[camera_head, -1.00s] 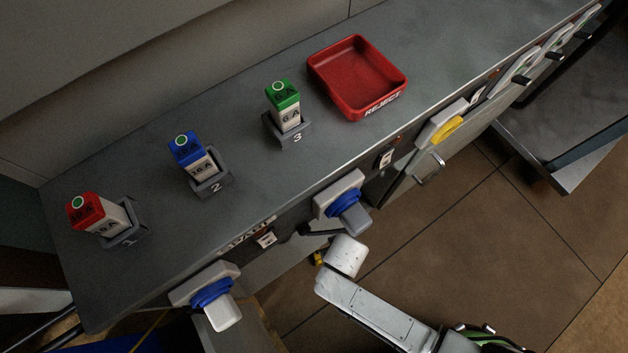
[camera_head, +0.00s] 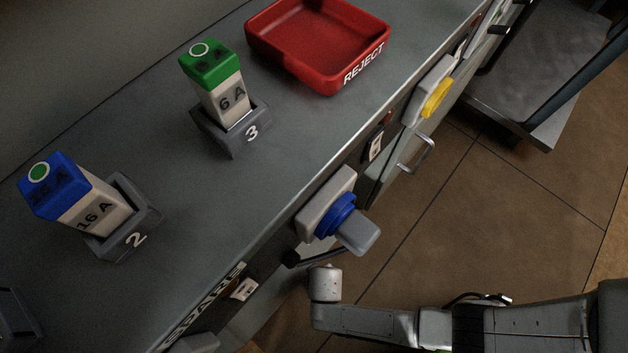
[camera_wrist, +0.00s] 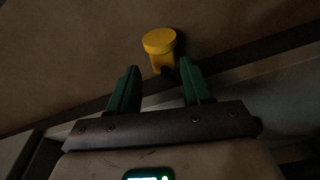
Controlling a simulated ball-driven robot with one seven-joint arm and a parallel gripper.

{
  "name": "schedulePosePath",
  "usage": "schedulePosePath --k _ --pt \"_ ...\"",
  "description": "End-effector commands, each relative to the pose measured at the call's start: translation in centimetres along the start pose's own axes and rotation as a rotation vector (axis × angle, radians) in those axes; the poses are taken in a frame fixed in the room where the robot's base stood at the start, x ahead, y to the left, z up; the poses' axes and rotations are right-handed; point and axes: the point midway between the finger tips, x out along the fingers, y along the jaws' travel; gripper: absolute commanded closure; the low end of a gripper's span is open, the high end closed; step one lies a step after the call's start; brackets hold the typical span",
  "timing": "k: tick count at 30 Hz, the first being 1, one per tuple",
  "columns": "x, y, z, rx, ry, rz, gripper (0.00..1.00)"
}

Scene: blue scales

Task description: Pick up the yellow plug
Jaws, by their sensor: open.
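The yellow plug (camera_wrist: 159,46) shows in the wrist view, with a round, flat cap and a narrower body below it. It appears just beyond and between the fingertips, and I cannot tell whether it touches either one. A small dark part shows at its lower right. My gripper (camera_wrist: 158,73) is open, its two green fingers apart with nothing held. In the head view my arm comes in from the lower right, and neither my fingers nor the plug can be made out.
The grey bench carries fuse blocks in stands and a red reject tray (camera_head: 384,42). A blue-ringed socket with a grey plug (camera_head: 358,237) juts from the bench front, close above my arm. A yellow-covered socket (camera_head: 437,98) and a handle (camera_head: 416,155) lie farther right. Brown floor is open there.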

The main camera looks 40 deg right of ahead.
Motion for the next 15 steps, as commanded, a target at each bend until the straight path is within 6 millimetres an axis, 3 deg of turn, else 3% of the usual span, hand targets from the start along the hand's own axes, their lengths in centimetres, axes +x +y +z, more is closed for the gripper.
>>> schedulePosePath --k 10,15 --pt "4.2 -0.4 -0.1 -0.001 0.001 -0.001 0.51" --pt "5.0 -0.3 -0.1 0.000 0.000 -0.001 0.51"
